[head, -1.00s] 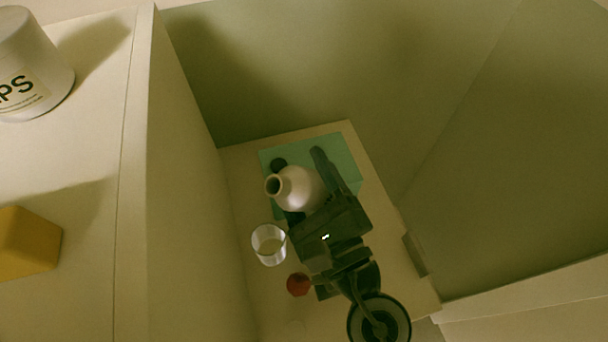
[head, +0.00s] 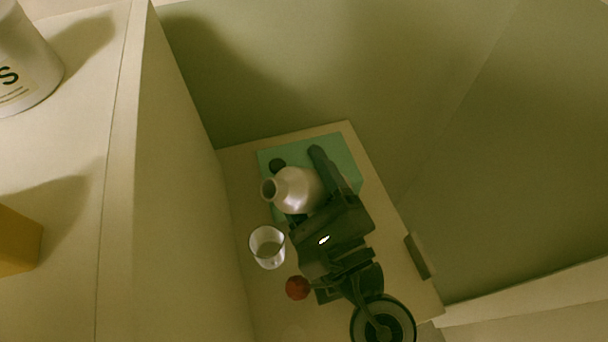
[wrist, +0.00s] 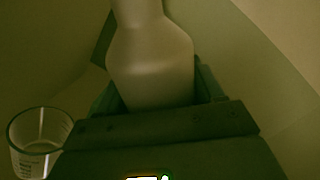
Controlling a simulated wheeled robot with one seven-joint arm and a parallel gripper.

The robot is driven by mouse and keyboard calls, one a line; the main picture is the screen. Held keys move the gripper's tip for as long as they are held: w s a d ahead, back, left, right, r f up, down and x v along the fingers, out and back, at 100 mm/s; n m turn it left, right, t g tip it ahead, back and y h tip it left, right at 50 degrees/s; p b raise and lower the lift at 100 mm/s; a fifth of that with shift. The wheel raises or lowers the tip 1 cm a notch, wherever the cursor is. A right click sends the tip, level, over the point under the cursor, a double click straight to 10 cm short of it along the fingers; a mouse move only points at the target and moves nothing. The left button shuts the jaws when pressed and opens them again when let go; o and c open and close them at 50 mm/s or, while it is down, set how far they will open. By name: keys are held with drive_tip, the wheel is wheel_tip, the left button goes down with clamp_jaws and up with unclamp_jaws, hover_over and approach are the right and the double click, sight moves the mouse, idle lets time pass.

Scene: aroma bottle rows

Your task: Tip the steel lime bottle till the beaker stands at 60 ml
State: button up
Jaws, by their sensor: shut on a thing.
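The pale steel bottle (head: 299,189) is held by my gripper (head: 318,190) and tilted, its open mouth (head: 268,189) pointing left in the head view. In the wrist view the bottle (wrist: 150,65) stands between the jaws, its top cut off by the frame. The clear glass beaker (head: 267,248) stands upright on the table, below and slightly left of the bottle's mouth in the head view; it also shows at the lower left of the wrist view (wrist: 38,145). I see no stream between them. The beaker's level and marks are too small to read.
A red ball-like thing (head: 298,287) sits close to the beaker and my arm. A tall partition (head: 185,200) rises at left; beyond it are a white labelled tub (head: 25,60) and a yellow block (head: 16,240).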

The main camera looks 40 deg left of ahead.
drive_tip(key=shift+w+d+f+n+g+y+b, duration=0.15)
drive_tip(key=shift+w+f+n+b, duration=0.1)
drive_tip(key=shift+n+b, duration=0.75)
drive_tip(key=shift+w+d+f+n+g+y+b, duration=0.1)
drive_tip(key=shift+w+f+n+g+y+b, duration=0.1)
drive_tip(key=shift+n+b, duration=0.8)
idle(1.3)
drive_tip(key=shift+w+f+n+b, duration=0.15)
drive_tip(key=shift+f+n+b, duration=0.55)
drive_tip(key=shift+b, duration=1.45)
idle(2.5)
